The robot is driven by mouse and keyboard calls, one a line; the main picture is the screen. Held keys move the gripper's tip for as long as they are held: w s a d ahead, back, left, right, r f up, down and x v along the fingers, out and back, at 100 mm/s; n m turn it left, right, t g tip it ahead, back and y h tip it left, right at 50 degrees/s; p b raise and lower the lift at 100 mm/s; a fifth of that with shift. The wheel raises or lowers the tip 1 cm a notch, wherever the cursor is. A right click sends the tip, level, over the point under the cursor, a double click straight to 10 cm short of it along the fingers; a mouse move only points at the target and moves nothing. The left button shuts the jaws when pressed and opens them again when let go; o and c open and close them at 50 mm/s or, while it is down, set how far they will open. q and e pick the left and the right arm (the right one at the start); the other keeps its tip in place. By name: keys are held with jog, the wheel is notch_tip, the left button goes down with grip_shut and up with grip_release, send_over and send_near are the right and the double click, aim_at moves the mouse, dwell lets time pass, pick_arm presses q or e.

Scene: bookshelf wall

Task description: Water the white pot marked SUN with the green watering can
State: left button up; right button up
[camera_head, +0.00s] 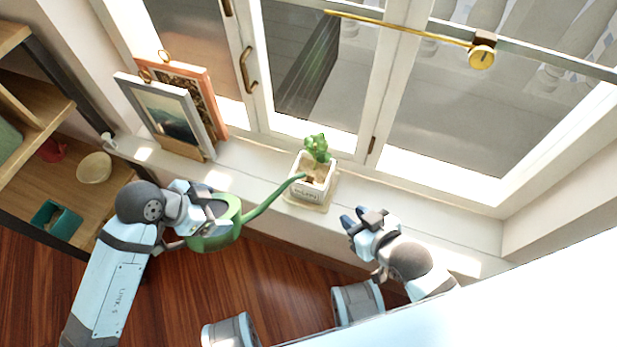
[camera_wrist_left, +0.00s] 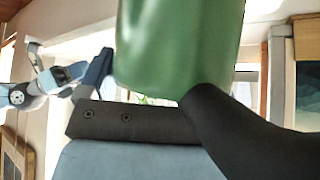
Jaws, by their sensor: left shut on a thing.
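The green watering can (camera_head: 222,236) is held by its left side in my left gripper (camera_head: 190,222), which is shut on it. Its long spout reaches up and right, and the tip appears at the near-left rim of the white pot (camera_head: 306,192). I see no water coming out. The pot stands on the windowsill, with a green plant and a small label too small to read. The can's green body (camera_wrist_left: 178,45) fills the upper middle of the left wrist view. My right gripper (camera_head: 352,218) is empty, right of and nearer than the pot; its jaw gap is unclear.
Framed pictures (camera_head: 165,115) stand on the sill to the left of the pot. A wooden shelf at far left holds a cream bowl (camera_head: 94,167) and a teal box (camera_head: 56,217). The window (camera_head: 320,80) rises behind the sill. The sill right of the pot is clear.

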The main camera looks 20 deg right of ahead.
pick_arm(q)
jog(key=shift+r, duration=0.2)
pick_arm(e)
jog(key=shift+r, duration=0.15)
pick_arm(q)
jog(key=shift+d+r+y+p, duration=0.15)
jog(key=shift+r+y+p, duration=0.4)
jog(key=shift+p, duration=1.2)
pick_arm(e)
jog(key=shift+r, duration=1.65)
pick_arm(q)
jog(key=shift+r, duration=0.1)
jog(key=shift+r+p, duration=0.45)
jog(key=shift+p, duration=0.5)
jog(key=shift+f, duration=0.1)
pick_arm(e)
jog(key=shift+r, duration=0.9)
jog(key=shift+r, duration=0.1)
pick_arm(q)
jog(key=shift+r+p, duration=0.2)
jog(key=shift+p, duration=0.6)
pick_arm(e)
jog(key=shift+r, duration=0.7)
